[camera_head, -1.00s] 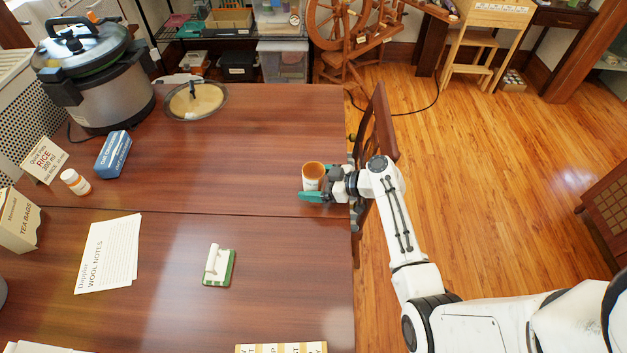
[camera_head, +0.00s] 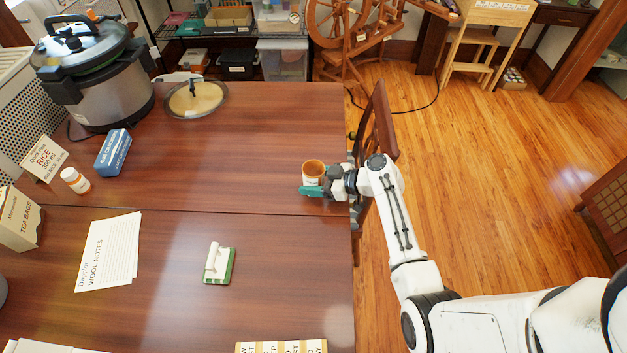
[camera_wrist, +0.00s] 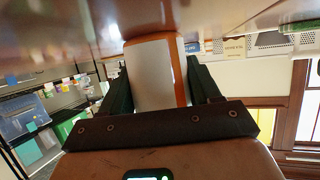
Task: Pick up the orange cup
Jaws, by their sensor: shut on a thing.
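The orange cup (camera_head: 313,169) stands at the right edge of the brown table, with a pale label on its side. My gripper (camera_head: 313,188) reaches it from the right, and its teal finger lies along the near side of the cup. In the wrist view the cup (camera_wrist: 153,75) sits between the two dark green fingers (camera_wrist: 155,88), its white label facing me. The fingers are shut on the cup. The far finger is mostly hidden behind the cup in the head view. I see no clear gap between the cup and the table.
A dark wooden chair (camera_head: 379,125) stands against the table's right edge, close to my arm. A white-and-green brush (camera_head: 219,264) and paper notes (camera_head: 108,252) lie left of the cup. A lid (camera_head: 196,99) and a cooker (camera_head: 100,85) are at the back left. The table around the cup is clear.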

